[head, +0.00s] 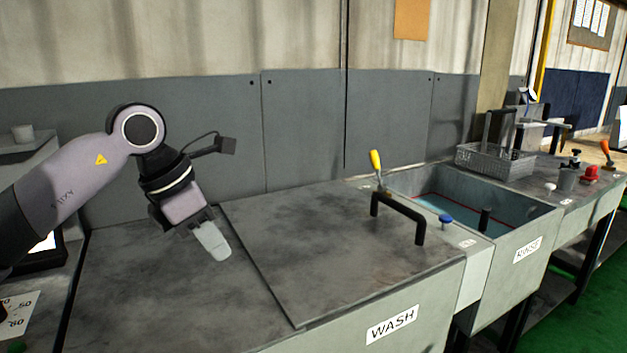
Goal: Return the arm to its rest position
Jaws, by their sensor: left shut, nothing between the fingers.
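My left arm comes in from the left side of the head view. Its gripper (212,240) points down and to the right over the grey metal top beside the closed wash lid (320,235). The pale fingers are together with nothing between them. The gripper looks a little above the surface, but the exact gap is hard to judge. My right gripper is not in view.
The wash lid has a black handle (400,210); a yellow-handled lever (376,162) stands behind it. To the right is the open rinse tank (520,225), with a wire basket (495,160) at its far edge. A dark-framed screen (42,252) sits at left.

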